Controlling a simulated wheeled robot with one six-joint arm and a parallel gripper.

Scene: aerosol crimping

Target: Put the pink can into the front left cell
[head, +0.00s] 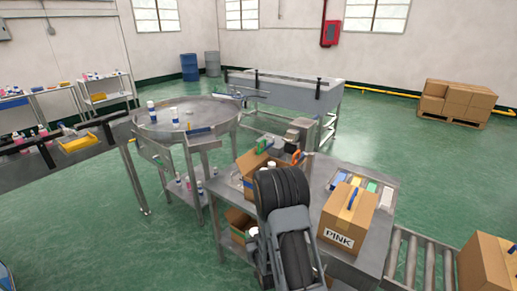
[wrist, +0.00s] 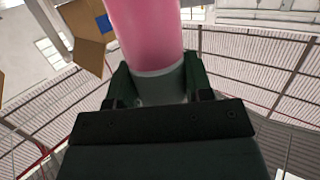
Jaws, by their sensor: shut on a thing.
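In the wrist view my gripper (wrist: 157,84) is shut on the pink can (wrist: 146,28). The fingers sit on either side of the can's pale grey end, and its pink body runs out of the top of the picture. In the head view my arm hides the gripper and the held can. An open cardboard box (head: 247,163) stands on the metal table, partly behind my arm. Its cells cannot be made out. A taped box (head: 340,229) marked PINK stands to the right.
A round metal turntable (head: 170,128) with several cans stands at the left. Another open box (head: 237,220) sits on the lower shelf. A roller conveyor (head: 425,259) runs at the right. Brown cardboard (wrist: 83,42) shows left of the can in the wrist view.

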